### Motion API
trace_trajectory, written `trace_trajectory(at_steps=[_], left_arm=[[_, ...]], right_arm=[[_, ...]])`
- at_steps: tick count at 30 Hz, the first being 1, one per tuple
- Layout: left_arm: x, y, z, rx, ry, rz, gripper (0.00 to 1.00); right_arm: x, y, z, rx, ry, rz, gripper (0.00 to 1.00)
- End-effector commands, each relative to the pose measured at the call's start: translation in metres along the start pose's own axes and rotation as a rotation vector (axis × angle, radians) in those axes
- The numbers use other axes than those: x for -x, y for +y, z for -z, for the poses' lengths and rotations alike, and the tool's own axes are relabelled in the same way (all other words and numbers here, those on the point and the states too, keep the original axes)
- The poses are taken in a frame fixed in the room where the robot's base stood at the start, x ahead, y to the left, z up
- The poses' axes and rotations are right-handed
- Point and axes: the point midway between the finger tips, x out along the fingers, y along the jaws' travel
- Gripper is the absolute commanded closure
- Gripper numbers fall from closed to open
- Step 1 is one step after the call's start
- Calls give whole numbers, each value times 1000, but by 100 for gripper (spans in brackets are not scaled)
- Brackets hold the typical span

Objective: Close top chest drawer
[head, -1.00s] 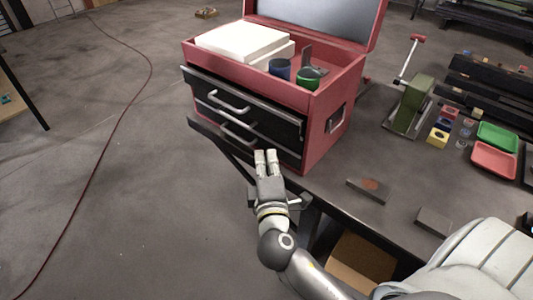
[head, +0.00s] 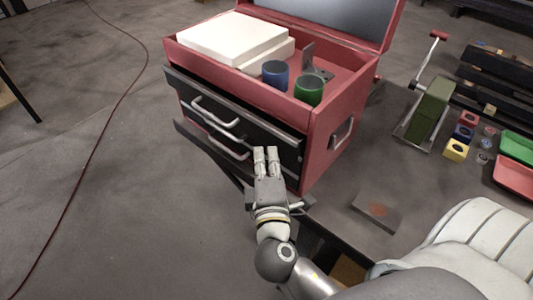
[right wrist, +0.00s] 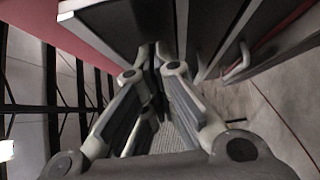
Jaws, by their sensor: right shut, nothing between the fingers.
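A red tool chest (head: 325,128) with its lid up stands on the dark table. Its black top drawer (head: 183,83) is pulled out a little, and its front edge stands out from the red body. The drawer has a silver handle (head: 214,113). A second silver handle (head: 228,148) is on the drawer below. My right gripper (head: 266,151) is shut and empty, in front of the right end of the drawers. In the right wrist view its fingertips (right wrist: 158,52) are close to the dark drawer fronts; I cannot tell whether they touch. My left gripper is not in view.
White boxes (head: 232,37), a blue cup (head: 275,74) and a green cup (head: 309,90) sit in the chest's top. A green lever tool (head: 428,115), small blocks and trays stand to the right. Floor left of the chest is mostly clear.

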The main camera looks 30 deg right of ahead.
Motion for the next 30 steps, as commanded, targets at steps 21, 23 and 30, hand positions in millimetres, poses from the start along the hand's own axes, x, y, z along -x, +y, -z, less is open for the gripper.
trace_trajectory(at_steps=[21, 23, 30], left_arm=[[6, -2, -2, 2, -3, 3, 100], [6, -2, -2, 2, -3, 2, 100], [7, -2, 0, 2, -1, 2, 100]], right_arm=[[-27, 1, -28, 0, -3, -2, 100], [-27, 1, -28, 0, -4, -2, 100], [-29, 2, -28, 1, -5, -4, 100]])
